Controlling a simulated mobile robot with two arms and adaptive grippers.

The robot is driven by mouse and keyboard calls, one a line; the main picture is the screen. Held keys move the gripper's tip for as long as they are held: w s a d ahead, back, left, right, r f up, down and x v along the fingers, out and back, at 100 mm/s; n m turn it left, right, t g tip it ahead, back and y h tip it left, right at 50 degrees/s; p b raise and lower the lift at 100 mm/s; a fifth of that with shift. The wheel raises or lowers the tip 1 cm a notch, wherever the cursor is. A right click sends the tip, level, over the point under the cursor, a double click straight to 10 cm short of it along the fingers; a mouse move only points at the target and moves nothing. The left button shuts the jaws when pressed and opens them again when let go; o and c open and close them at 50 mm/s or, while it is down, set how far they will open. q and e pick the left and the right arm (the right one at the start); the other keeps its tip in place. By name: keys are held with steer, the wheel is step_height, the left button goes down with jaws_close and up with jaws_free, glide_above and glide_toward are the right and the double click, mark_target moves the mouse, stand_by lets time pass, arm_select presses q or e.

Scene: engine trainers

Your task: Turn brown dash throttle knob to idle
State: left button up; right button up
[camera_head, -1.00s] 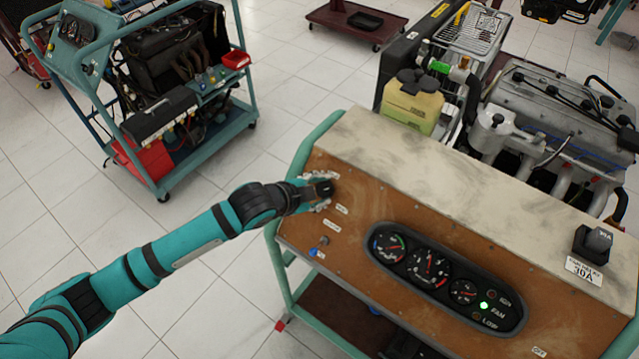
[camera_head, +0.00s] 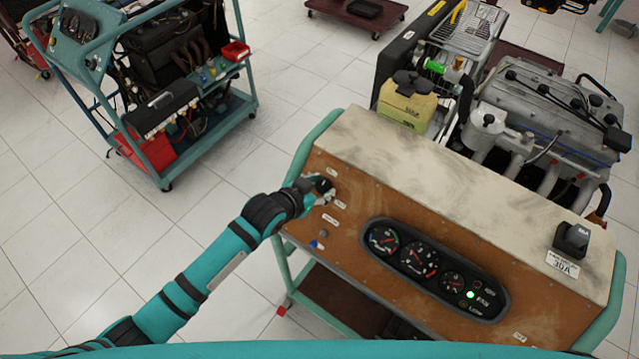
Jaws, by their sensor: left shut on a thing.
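The brown dash (camera_head: 400,203) is the front panel of a teal-framed engine trainer at the centre right. My left gripper (camera_head: 323,190) is at the dash's upper left corner, shut on a small knob there. The gripper's fingers cover this knob almost completely, so its pointer and exact setting cannot be told. Small white labels (camera_head: 331,219) sit beside and below the gripper. My right gripper is not in view.
A small blue knob (camera_head: 314,244) sits lower on the dash. A gauge cluster (camera_head: 437,263) with a lit green lamp is in its middle. A black switch block (camera_head: 571,240) is on the top right. Another teal trainer cart (camera_head: 215,130) stands at the left, with clear floor between.

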arm_select(q)
steer(key=shift+n, duration=0.5)
steer(key=o, duration=1.2)
steer(key=shift+c, duration=0.2)
steer(key=v, duration=1.2)
steer(key=shift+s+f, duration=0.1)
